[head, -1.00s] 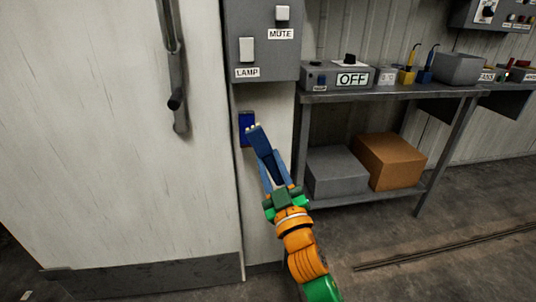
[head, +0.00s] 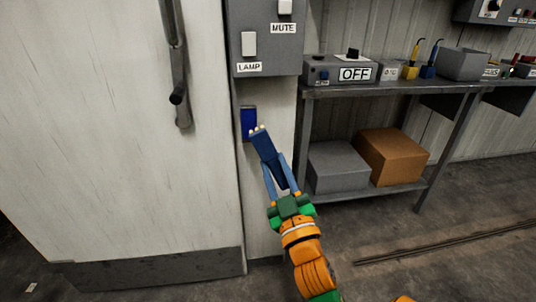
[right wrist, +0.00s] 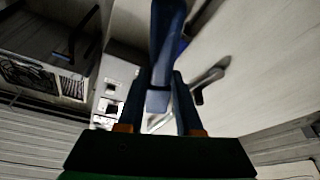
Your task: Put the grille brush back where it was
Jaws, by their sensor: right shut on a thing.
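The grille brush (head: 266,148) is a dark blue block with small pale tips at its upper end. My right gripper (head: 276,172) is shut on it and holds it tilted, upper end leaning left. In the right wrist view the brush (right wrist: 166,45) sticks out between the fingers. A blue upright patch (head: 248,122) is on the narrow pale wall strip below the lamp box. The brush's upper end appears just below and right of this patch; I cannot tell the gap in depth. My left gripper is not in view.
A grey box (head: 263,40) with LAMP and MUTE switches hangs above the patch. A pale door (head: 110,130) with a dark handle (head: 177,95) stands left. A metal bench (head: 390,90) stands right, with a grey box (head: 338,166) and a brown box (head: 391,156) on its lower shelf.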

